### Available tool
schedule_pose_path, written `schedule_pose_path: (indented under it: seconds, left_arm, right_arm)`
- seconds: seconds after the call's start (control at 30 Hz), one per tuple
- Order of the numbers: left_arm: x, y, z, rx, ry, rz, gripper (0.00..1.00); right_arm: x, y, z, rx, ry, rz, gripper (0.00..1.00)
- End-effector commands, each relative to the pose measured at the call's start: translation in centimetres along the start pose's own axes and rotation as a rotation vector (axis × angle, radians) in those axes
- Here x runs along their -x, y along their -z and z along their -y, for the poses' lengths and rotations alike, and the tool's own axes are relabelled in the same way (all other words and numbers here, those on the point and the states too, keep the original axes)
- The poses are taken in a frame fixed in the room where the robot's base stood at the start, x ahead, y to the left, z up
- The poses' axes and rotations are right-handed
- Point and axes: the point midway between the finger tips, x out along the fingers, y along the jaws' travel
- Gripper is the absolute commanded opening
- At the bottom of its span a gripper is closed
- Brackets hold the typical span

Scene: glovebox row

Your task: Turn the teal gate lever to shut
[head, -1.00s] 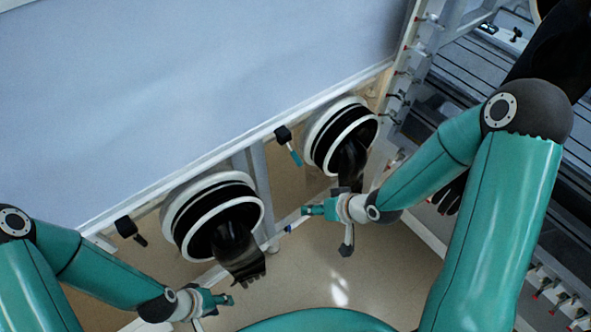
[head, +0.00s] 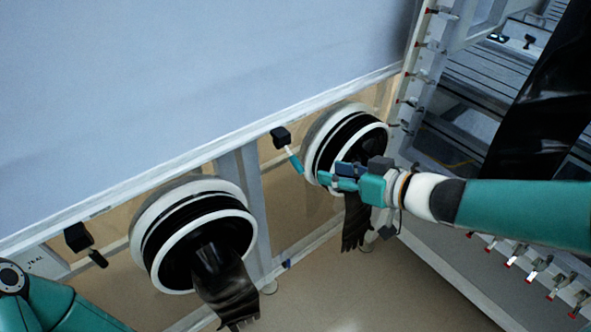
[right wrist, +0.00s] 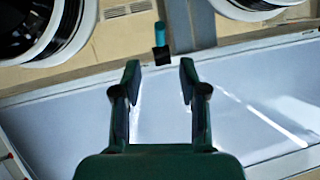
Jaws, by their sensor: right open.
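The teal gate lever (head: 294,160) hangs from a black pivot block (head: 280,137) on the pale frame rail, between the two round glove ports. It slants down to the right. In the right wrist view the teal lever (right wrist: 160,33) and its black block (right wrist: 162,56) are in line with the gap between my fingers. My right gripper (head: 338,177) is open and empty, to the right of the lever in the head view, in front of the right port. Its fingertips (right wrist: 160,68) show apart in the wrist view. My left gripper is out of view.
The right glove port (head: 321,141) is close behind my right gripper, its black glove hanging below. The left port (head: 141,249) has a hanging glove too. Another black lever (head: 78,237) is at far left. A metal rack (head: 415,75) stands right.

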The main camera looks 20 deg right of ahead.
Motion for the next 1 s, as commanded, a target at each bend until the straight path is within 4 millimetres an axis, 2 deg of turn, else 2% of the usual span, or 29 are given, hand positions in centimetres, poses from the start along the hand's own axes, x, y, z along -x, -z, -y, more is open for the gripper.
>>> schedule_pose_path:
  seconds: [0.03,0.2,0.5,0.7,1.0]
  left_arm:
    - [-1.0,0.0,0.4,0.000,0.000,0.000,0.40]
    - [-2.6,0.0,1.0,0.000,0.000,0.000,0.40]
    - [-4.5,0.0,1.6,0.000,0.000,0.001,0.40]
    - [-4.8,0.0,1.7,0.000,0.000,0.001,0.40]
    - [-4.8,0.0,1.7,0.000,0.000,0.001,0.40]
  right_arm:
    - [-1.5,-0.6,0.1,0.001,0.007,0.001,0.42]
    - [-5.2,-0.5,0.0,0.001,0.004,0.001,0.42]
    - [-10.3,-0.3,0.0,-0.001,0.001,0.001,0.42]
    - [-11.6,-0.1,0.0,-0.001,-0.001,0.000,0.42]
    - [-11.6,-0.1,0.0,-0.002,-0.002,0.000,0.42]
